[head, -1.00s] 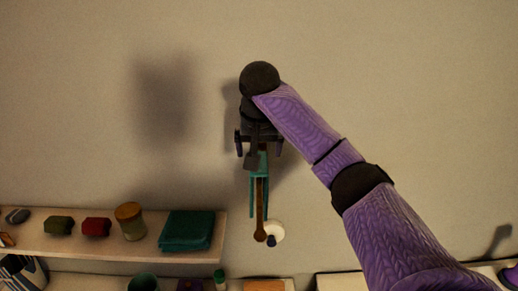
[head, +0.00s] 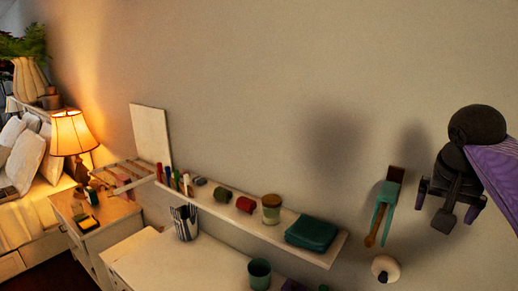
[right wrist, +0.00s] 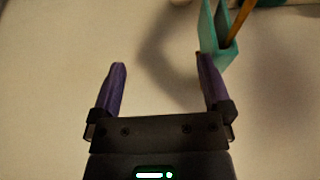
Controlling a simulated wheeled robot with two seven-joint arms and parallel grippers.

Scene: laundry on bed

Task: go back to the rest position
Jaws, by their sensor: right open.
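My right gripper (head: 452,205) is at the right of the head view, in front of the wall. It is open, and nothing lies between its fingers. In the right wrist view its two purple fingers (right wrist: 162,80) stand apart with bare wall behind. To its left in the head view, a teal item (head: 386,202) with a brown stick (head: 373,236) hangs from a dark block on the wall. The teal item also shows in the right wrist view (right wrist: 212,35), just beyond the right fingertip; I cannot tell whether they touch. My left gripper is not in view.
A wall shelf (head: 285,240) holds a teal cloth (head: 312,233), a jar (head: 271,208) and small blocks. Below it, a white surface (head: 150,265) carries a striped cup (head: 185,222) and a green cup (head: 259,273). A lit lamp (head: 72,135) and a bed stand at left.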

